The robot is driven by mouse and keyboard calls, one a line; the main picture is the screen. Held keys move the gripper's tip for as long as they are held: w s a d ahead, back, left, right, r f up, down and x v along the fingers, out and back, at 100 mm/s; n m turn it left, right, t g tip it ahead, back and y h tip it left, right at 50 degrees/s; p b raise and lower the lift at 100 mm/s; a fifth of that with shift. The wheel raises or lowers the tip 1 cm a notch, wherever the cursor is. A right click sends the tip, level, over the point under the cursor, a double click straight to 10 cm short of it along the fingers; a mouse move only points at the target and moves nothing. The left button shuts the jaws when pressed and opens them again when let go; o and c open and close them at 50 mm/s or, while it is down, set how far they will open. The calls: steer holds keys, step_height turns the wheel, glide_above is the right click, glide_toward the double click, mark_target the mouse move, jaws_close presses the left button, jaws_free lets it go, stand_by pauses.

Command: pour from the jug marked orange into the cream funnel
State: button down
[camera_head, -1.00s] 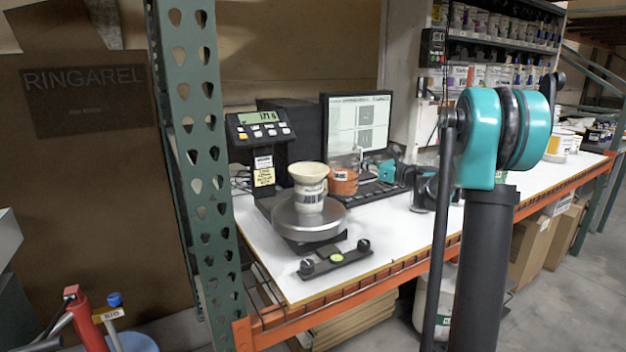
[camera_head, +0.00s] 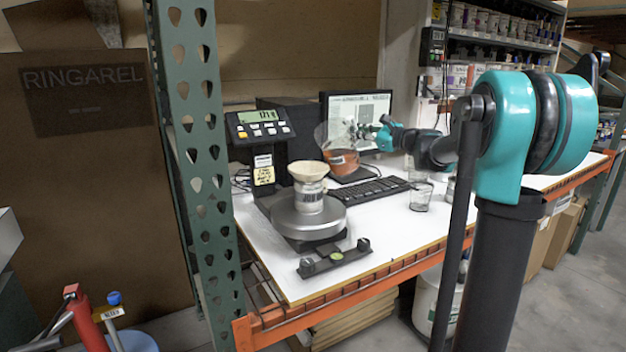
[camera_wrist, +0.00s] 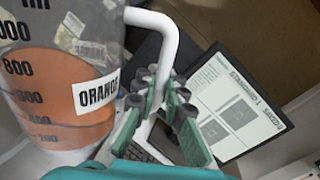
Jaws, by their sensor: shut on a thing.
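The jug marked orange (camera_head: 343,160) is clear with orange liquid in its lower part. It is held in the air behind and to the right of the funnel, in front of the monitor. In the wrist view the jug (camera_wrist: 68,90) fills the left side, with its ORANGE label and white handle. My gripper (camera_wrist: 160,95) is shut on that handle; from the head it shows at the jug's right side (camera_head: 382,132). The cream funnel (camera_head: 308,171) sits upright on a labelled container (camera_head: 308,196) on the round scale plate (camera_head: 283,216).
The scale display (camera_head: 260,126) stands behind the plate. The monitor (camera_head: 372,108) and keyboard (camera_head: 370,191) are behind and right. A clear beaker (camera_head: 421,196) stands on the white table to the right. A bar with knobs (camera_head: 335,258) lies in front. A green post (camera_head: 197,150) rises at left.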

mark_target(351, 117)
steer(key=s+r+n, duration=0.1)
steer(key=a+r+n, duration=0.1)
steer(key=r, duration=0.1)
steer(key=shift+s+a, duration=0.15)
steer(key=shift+s, duration=0.2)
steer(key=shift+s+a+r+n, duration=0.3)
steer(key=shift+r+n, duration=0.1)
steer(key=shift+n, duration=0.3)
steer(key=shift+s+a+r+n, duration=0.45)
steer(key=shift+r+n, duration=0.1)
steer(key=shift+n, duration=0.35)
stand_by(1.8)
steer(key=shift+s+a+r+n+p, duration=0.1)
steer(key=shift+s+r+n+p, duration=0.25)
steer(key=shift+p, duration=0.45)
stand_by(1.7)
steer(key=w+d+f+m, duration=0.1)
steer(key=m, duration=0.1)
steer(key=w+d+f+m, duration=0.1)
steer(key=f+m, duration=0.1)
steer(key=shift+w, duration=0.35)
steer(key=shift+w+d+f+m+b, duration=1.35)
steer(key=shift+f+m, duration=2.4)
steer(key=shift+f, duration=3.25)
steer(key=shift+w+d+r+p, duration=0.1)
steer(key=shift+w+r+p, duration=0.15)
steer(key=shift+r, duration=0.95)
steer(key=shift+w+d+r+p, duration=0.1)
steer(key=shift+w+r, duration=0.1)
steer(key=shift+r, duration=1)
